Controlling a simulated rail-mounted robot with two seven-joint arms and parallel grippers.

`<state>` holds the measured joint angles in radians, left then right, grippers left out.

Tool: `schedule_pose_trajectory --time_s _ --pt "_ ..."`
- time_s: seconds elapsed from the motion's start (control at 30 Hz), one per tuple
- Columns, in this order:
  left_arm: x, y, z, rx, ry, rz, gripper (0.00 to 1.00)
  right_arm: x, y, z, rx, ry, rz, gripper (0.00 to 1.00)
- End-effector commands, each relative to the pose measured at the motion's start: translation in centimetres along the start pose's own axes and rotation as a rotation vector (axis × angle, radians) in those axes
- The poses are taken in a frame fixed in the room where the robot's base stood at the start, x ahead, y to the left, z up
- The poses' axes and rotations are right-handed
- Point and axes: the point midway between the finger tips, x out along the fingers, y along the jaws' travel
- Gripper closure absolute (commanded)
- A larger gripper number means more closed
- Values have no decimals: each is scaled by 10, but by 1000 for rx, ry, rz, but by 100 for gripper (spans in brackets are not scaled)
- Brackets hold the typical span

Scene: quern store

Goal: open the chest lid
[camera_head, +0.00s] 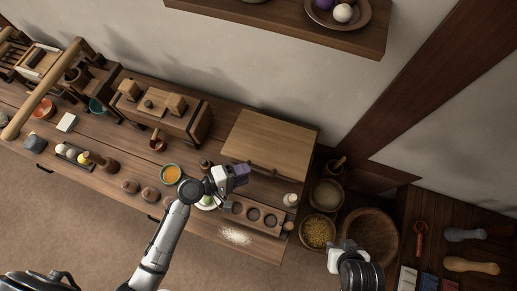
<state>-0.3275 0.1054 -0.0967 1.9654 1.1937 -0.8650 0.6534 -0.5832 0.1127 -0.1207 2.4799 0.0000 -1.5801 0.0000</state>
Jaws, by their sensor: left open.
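The chest appears to be the broad box with a light wooden lid (270,141) on the long counter, right of the middle. Its lid lies flat and looks shut. A small dark part shows along its front edge. My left gripper (238,177) is open and empty, just in front of the chest's front left corner. The gripper hides part of the counter there; I cannot tell whether it touches the chest. My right gripper (346,252) is low at the right, apart from the chest; its fingers are too unclear to read.
A wooden tray with round hollows (254,214) and spilled flour (236,235) lie in front of the chest. An orange-filled bowl (171,174) is left of my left gripper. A white jar (290,199) stands at right. Baskets (318,232) stand beyond the counter's right end. A shelf (290,25) hangs above.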

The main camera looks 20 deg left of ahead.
Motion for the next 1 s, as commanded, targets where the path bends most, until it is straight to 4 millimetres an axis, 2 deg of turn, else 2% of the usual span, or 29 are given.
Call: schedule_pose_trajectory --time_s 0.2,0.4,0.83,1.0 --pt "34 0 0 -1 -2 1 60 2 2 0 -5 1 5 57" --pt "50 0 0 -1 -1 0 60 3 4 1 -12 1 11 57" --pt "56 0 0 1 -1 -2 60 3 3 0 -7 2 7 57" --pt "56 0 0 1 -1 -2 74 3 2 0 -3 3 4 57"
